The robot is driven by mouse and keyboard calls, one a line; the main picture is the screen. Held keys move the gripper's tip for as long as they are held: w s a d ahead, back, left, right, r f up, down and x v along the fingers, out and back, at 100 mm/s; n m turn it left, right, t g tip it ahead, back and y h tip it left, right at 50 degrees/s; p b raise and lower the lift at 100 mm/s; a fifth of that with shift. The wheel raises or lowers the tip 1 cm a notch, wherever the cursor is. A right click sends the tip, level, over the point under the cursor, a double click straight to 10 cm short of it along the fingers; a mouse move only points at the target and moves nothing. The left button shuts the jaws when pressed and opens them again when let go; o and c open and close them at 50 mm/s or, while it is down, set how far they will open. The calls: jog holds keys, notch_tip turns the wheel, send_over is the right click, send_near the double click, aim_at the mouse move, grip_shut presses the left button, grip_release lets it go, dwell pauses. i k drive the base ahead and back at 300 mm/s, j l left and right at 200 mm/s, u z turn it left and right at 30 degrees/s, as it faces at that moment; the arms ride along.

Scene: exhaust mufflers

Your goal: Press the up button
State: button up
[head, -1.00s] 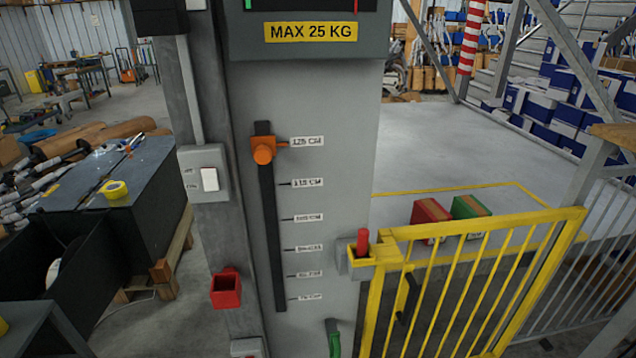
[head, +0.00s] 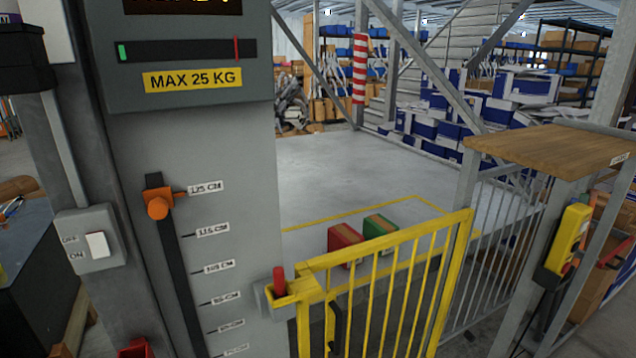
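A yellow control box (head: 566,240) hangs on a grey post at the right in the head view. It has dark and reddish details, but its buttons are too small to make out, so I cannot tell which one is up. My gripper is not in view.
A grey column (head: 225,150) with a height scale, an orange knob (head: 158,207) and a MAX 25 KG sign (head: 193,79) stands at the left. A yellow gate (head: 395,275) is in front. Red (head: 344,243) and green (head: 378,226) boxes lie behind it. A wooden shelf (head: 555,152) tops the posts.

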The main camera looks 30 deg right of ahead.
aim_at(583, 225)
jog(key=l+z, duration=0.1)
jog(key=z, duration=1.4)
